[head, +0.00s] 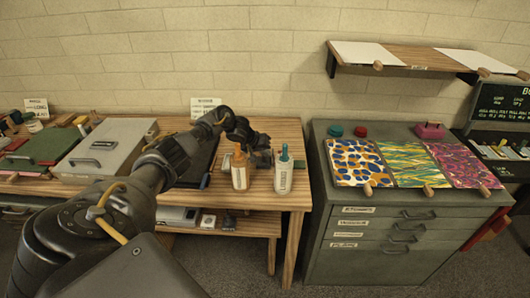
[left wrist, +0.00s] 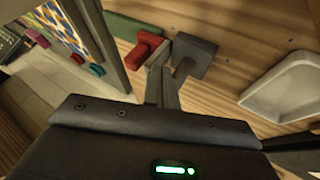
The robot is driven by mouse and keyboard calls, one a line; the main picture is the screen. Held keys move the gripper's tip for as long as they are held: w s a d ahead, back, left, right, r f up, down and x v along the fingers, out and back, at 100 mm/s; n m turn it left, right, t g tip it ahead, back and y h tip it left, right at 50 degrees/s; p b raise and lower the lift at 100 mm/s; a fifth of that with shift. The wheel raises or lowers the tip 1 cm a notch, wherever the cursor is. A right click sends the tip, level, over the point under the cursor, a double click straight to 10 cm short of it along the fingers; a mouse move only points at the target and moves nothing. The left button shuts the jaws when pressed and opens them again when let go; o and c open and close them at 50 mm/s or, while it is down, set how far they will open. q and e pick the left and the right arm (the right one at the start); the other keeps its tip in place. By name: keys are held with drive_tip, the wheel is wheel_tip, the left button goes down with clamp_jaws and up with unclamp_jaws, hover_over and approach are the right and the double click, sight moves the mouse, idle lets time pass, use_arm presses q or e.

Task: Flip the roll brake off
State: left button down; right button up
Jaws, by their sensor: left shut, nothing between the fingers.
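A small red block-like part (left wrist: 147,45), possibly the brake's lever, shows on the wooden table in the left wrist view, beside a dark grey block (left wrist: 196,50). I cannot tell for sure which part is the roll brake. My left gripper (left wrist: 165,72) is shut and empty. Its fingertips are close to the red part and the grey block; contact is unclear. In the head view the left gripper (head: 250,138) is low over the table's back right, behind two bottles, and its tips are partly hidden. My right gripper is not in view.
An orange-capped bottle (head: 239,175) and a teal-capped bottle (head: 283,177) stand at the table's front right edge. A green bar (left wrist: 132,29) and a white tray (left wrist: 287,88) lie near the gripper. A grey cabinet (head: 370,212) with marbled sheets stands right, past a gap.

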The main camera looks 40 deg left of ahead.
use_arm(q)
drive_tip(key=shift+d, duration=0.1)
drive_tip(key=w+d+p, duration=0.1)
drive_tip(key=d, duration=0.1)
drive_tip(key=w+d+p, duration=0.1)
drive_tip(key=w+d, duration=0.1)
idle(0.3)
drive_tip(key=shift+r, duration=0.1)
